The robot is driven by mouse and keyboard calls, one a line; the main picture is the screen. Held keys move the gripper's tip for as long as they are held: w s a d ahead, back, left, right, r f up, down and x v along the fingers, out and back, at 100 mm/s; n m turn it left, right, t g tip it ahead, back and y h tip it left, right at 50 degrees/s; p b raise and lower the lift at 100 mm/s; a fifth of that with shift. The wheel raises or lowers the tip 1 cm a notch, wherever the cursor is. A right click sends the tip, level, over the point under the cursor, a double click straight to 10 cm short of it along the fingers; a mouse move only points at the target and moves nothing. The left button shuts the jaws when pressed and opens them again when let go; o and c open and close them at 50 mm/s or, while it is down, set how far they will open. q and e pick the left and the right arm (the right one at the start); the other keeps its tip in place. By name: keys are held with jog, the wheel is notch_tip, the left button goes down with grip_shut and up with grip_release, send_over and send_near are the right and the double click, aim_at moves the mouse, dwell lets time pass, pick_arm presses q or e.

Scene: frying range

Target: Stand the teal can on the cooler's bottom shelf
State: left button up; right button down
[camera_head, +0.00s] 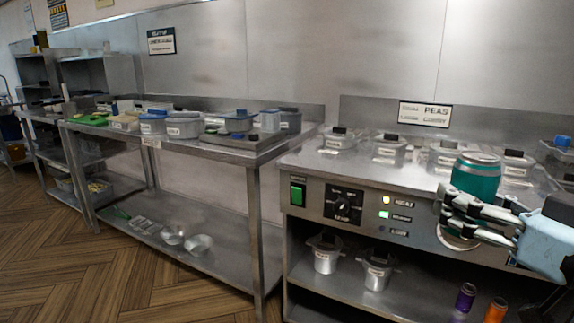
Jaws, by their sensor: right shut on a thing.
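The teal can (476,176) has a silver top and stands roughly upright in my right gripper (462,214). The gripper comes in from the right and is shut on the can's lower part, in front of the steel serving counter (330,168). The can's lower end is partly hidden by the fingers. My left gripper is not in view. I cannot see a thing that is clearly the cooler.
Under the counter, metal pots (325,254), a purple can (465,297) and an orange can (495,311) stand on a shelf. A steel table (225,152) with tubs stands to the left. Wood floor (130,270) is clear at lower left.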

jog(key=shift+s+a+r+n+y, duration=0.25)
jog(key=shift+s+a+r+y, duration=0.15)
jog(key=shift+s+a, duration=0.15)
jog(key=shift+s+a+r+n+y, duration=0.25)
jog(key=shift+s+a+r+y, duration=0.15)
jog(key=shift+s+a, duration=0.15)
